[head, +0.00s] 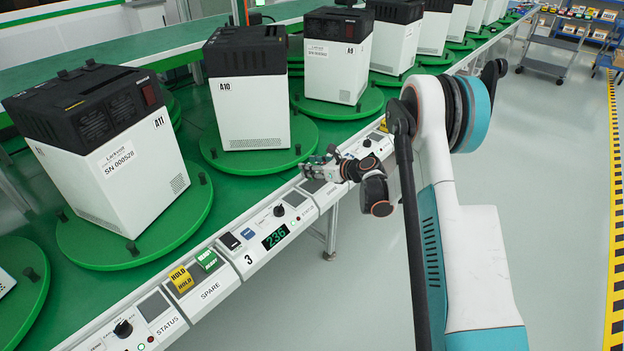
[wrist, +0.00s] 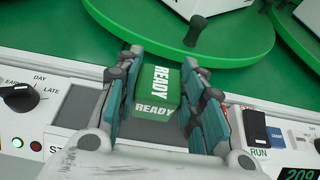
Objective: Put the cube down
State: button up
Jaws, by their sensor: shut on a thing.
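The cube (wrist: 158,92) is green with white READY lettering on two visible faces. In the wrist view it sits between the fingers of my gripper (wrist: 160,75), which are shut on it. The cube is over the white control panel strip, beside a dark grey pad (wrist: 82,104). I cannot tell whether its underside touches the panel. In the head view my gripper (head: 314,168) is low over the panel strip at the edge of the green line, and the cube is not distinguishable there.
A yellow HOLD cube (head: 181,279) and another green cube (head: 207,260) sit on the SPARE panel. A knob (wrist: 20,97) and a dark rocker switch (wrist: 255,130) flank my gripper. White-and-black machines, including A10 (head: 250,105), stand on green turntables behind.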

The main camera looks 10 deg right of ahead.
jog(key=shift+f+b, duration=0.7)
jog(key=shift+f, duration=1.35)
jog(key=shift+f, duration=0.1)
jog(key=o, duration=1.1)
jog(key=shift+c, duration=0.2)
jog(key=shift+s+d+r, duration=0.2)
jog(key=shift+r, duration=0.05)
jog(key=p+v, duration=0.4)
jog(key=v, duration=0.7)
jog(key=shift+s, duration=0.2)
jog(key=shift+d, duration=0.1)
